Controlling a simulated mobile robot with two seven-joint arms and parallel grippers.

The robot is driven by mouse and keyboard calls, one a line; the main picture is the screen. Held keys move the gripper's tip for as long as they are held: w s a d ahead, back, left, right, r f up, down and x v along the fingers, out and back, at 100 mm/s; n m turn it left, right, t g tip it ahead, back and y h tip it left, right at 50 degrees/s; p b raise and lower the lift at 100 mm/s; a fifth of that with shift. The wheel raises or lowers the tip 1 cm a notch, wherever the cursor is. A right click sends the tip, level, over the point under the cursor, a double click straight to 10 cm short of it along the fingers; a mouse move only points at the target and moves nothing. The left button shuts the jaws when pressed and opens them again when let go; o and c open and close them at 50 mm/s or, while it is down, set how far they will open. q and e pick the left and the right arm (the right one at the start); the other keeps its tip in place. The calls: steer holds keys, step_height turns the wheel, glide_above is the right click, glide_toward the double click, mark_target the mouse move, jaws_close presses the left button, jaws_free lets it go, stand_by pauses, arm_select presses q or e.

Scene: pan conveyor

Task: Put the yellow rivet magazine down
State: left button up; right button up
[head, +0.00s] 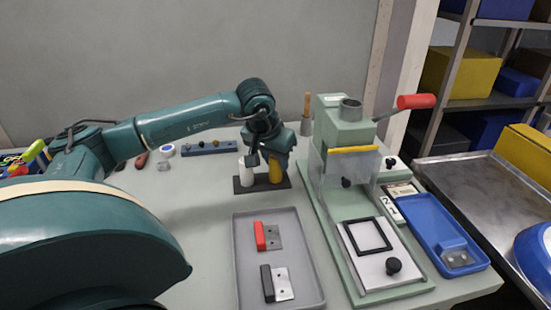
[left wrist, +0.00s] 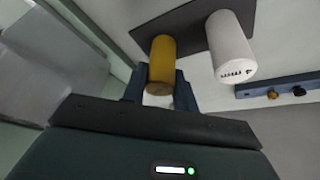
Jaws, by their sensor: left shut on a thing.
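The yellow rivet magazine (head: 276,172) is a yellow cylinder, upright at the right part of a dark base plate (head: 243,188). It also shows in the left wrist view (left wrist: 162,58), between the fingers. My left gripper (head: 273,157) is shut on it from above, and the gripper hides its upper part. I cannot tell whether its lower end touches the plate. A white cylinder (head: 247,172) stands beside it on the plate and shows printed marks in the left wrist view (left wrist: 231,48). My right gripper is not in view.
A green press (head: 345,130) with a red-ended lever (head: 415,101) stands close to the right. A grey tray (head: 245,285) with red and black handled pieces lies in front. A blue bar (head: 209,147) with knobs lies behind left. A blue tray (head: 420,222) lies right.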

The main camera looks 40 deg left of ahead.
arm_select(q)
steer(key=o, duration=0.9)
steer(key=shift+f, duration=0.15)
steer(key=shift+r, duration=0.35)
steer(key=p+v, duration=0.1)
steer(key=v, duration=1)
steer(key=shift+s+d+r, duration=0.1)
steer(key=shift+r, duration=0.25)
